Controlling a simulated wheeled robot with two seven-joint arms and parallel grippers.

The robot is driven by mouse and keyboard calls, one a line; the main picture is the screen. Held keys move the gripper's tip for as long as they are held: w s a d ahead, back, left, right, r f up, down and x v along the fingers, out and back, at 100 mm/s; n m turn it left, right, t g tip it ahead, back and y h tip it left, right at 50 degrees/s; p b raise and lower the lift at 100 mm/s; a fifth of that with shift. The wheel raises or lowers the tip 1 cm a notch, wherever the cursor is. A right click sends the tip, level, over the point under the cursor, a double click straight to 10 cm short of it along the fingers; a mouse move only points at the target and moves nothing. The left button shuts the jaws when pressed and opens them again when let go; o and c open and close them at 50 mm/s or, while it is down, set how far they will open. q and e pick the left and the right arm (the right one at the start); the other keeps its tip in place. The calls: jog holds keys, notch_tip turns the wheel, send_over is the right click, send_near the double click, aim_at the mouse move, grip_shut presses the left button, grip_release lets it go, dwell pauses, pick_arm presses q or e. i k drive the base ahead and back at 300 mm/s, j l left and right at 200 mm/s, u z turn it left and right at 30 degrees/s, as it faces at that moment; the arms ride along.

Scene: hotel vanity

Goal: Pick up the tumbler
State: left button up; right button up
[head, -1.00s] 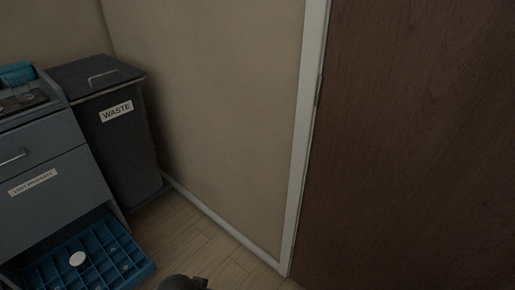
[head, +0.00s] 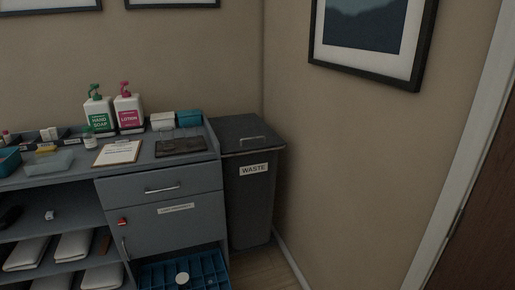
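Faint clear shapes, possibly a glass tumbler (head: 168,136), show at the dark tray (head: 196,147) on the right end of the grey vanity top (head: 70,177). They are too dim and small to tell their number or outline surely. No other tumbler can be made out. Neither of my grippers is in the head view.
Hand soap (head: 98,113) and lotion (head: 129,112) bottles stand behind a clipboard (head: 118,153). A white box (head: 162,121) and a teal box (head: 189,118) are at the back. A waste bin (head: 250,205) stands right of the vanity. A blue compartment drawer (head: 212,268) is open low down.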

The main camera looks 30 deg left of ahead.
aim_at(166, 134)
jog(key=u, duration=0.4)
jog(key=j+u, duration=0.1)
jog(key=u, duration=0.75)
jog(key=j+u, duration=0.1)
jog(key=u, duration=0.3)
jog(key=i+z, duration=0.35)
